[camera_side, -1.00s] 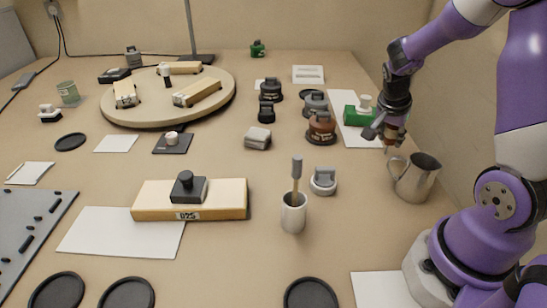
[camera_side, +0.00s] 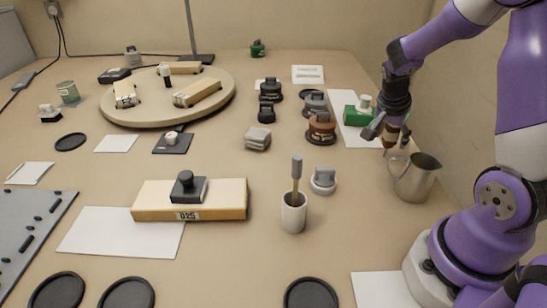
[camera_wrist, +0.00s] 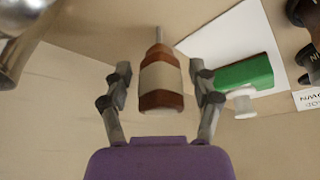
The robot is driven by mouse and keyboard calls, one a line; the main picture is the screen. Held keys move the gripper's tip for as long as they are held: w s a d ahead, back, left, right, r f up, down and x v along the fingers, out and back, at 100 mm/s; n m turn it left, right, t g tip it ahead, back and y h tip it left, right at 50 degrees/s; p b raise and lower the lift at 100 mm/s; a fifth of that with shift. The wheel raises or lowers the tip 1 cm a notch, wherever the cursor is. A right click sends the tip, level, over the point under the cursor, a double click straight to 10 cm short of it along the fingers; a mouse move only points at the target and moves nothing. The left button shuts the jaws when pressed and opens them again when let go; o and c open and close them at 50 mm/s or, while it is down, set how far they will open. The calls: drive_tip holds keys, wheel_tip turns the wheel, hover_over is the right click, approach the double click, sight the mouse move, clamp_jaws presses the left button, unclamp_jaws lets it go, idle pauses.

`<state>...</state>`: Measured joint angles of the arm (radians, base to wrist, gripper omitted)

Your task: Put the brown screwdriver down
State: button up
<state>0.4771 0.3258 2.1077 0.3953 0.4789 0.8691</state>
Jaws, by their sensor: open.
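The brown screwdriver (camera_wrist: 162,80) has a brown handle with a pale band and a thin grey shaft. In the wrist view it sits between the two fingers of my gripper (camera_wrist: 161,85), with a gap visible on each side. The jaws are open and apart from the handle. In the side view the screwdriver (camera_side: 391,134) shows partly behind the fingers of my gripper (camera_side: 388,135), between the green block and the metal jug. Whether its tip touches the bench cannot be told.
The metal jug (camera_side: 416,178) stands close in front of my gripper. A green block with a white knob (camera_side: 356,115) lies on a white sheet (camera_side: 345,98) behind it. A brown-black knobbed weight (camera_side: 321,130) stands to the left. A white cup with a brush (camera_side: 293,214) is nearer the front.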

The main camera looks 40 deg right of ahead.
drive_tip(key=v, duration=1)
drive_tip(key=s+a+r+n+t+y, duration=0.1)
drive_tip(key=a+r+n+t+y, duration=0.1)
drive_tip(key=a+n, duration=0.7)
drive_tip(key=s+a+r+n+t+y, duration=0.2)
drive_tip(key=a+n+t, duration=0.1)
drive_tip(key=a+n, duration=0.6)
drive_tip(key=shift+s+t+y, duration=0.25)
drive_tip(key=shift+t+y, duration=0.05)
